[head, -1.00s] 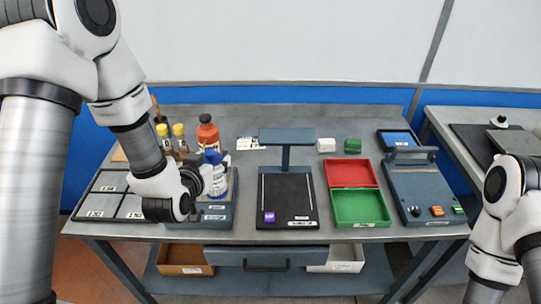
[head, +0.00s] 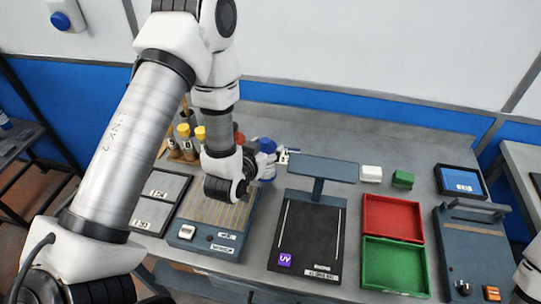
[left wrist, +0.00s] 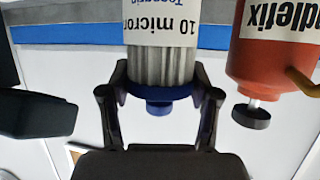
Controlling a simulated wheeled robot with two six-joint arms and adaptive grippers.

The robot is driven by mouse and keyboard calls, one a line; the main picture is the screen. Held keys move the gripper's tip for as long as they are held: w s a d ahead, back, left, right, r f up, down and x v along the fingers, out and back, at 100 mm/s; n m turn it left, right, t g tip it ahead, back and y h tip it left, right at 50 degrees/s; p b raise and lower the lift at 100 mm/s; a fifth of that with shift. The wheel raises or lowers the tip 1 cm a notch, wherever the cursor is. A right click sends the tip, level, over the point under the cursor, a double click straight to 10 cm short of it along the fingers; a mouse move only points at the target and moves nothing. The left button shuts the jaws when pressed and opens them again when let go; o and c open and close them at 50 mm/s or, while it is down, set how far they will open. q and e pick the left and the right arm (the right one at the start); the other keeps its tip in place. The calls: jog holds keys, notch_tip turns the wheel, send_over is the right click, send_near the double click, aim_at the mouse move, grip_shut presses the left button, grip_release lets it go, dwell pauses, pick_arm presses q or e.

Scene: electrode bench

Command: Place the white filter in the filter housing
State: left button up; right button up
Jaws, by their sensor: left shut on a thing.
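My left gripper (head: 248,172) is shut on a blue-ended cylinder (head: 267,160) behind the left device. In the left wrist view my gripper (left wrist: 160,105) has its fingers on either side of this cylinder (left wrist: 160,65), which has grey ribs, a blue ring and a white label reading "10 micron". I cannot tell whether it is the white filter. No part is clearly recognisable as the filter housing. My right gripper is not in view; only a bit of my right arm shows at the right edge.
The left device (head: 212,218) has a bare striped top. A black-topped UV stand (head: 312,240), a red tray (head: 392,217) and a green tray (head: 395,265) stand to its right. A red bottle (left wrist: 270,60) is close beside the held cylinder. Yellow-capped bottles (head: 184,140) stand at the back left.

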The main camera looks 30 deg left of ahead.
pick_arm(q)
jog(key=f, duration=0.3)
jog(key=shift+w+f, duration=0.15)
jog(key=shift+w, duration=0.25)
jog(key=shift+s, duration=0.25)
jog(key=o, duration=1.4)
jog(key=shift+w+f, duration=0.1)
jog(key=shift+f, duration=0.05)
